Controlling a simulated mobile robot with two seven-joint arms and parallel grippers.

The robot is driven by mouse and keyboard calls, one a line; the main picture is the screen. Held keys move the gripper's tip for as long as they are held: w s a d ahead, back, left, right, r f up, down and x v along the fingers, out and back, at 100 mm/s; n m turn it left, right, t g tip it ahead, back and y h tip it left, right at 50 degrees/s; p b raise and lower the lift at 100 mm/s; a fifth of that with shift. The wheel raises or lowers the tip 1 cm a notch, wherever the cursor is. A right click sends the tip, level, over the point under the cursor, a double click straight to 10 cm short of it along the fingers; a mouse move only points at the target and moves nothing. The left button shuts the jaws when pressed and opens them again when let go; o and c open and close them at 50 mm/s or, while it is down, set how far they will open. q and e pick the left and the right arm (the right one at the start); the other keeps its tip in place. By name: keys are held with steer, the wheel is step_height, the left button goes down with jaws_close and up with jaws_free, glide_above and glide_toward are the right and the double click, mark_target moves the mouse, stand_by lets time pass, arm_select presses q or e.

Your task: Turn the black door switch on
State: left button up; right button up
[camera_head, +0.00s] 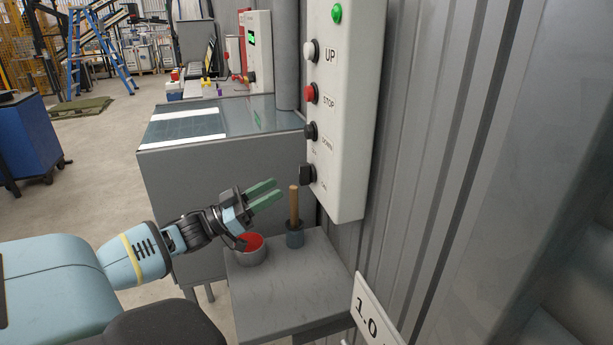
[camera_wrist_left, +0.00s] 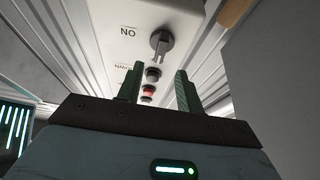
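The black door switch (camera_head: 307,174) is the lowest control on a white control box (camera_head: 345,130) fixed to the corrugated wall. In the left wrist view the switch (camera_wrist_left: 161,42) is a dark rotary knob, with an ON label that appears upside down. My left gripper (camera_head: 270,191) is to the left of the switch and a little lower in the head view, apart from it. Its two green fingers are spread with nothing between them. In the left wrist view the switch lies beyond the left gripper's fingertips (camera_wrist_left: 156,73). My right gripper is not in view.
Above the switch are the black DOWN button (camera_head: 310,131), red STOP button (camera_head: 311,93), white UP button (camera_head: 311,50) and a green lamp (camera_head: 337,13). Below, a grey stand (camera_head: 290,280) holds a red-filled pot (camera_head: 250,257) and a cup (camera_head: 295,239) with an upright wooden handle.

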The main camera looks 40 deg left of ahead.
mark_target(300, 175)
arm_select(q)
steer(key=shift+x, duration=3.85)
steer(key=shift+f, duration=0.1)
steer(key=shift+c, duration=0.2)
jaws_close()
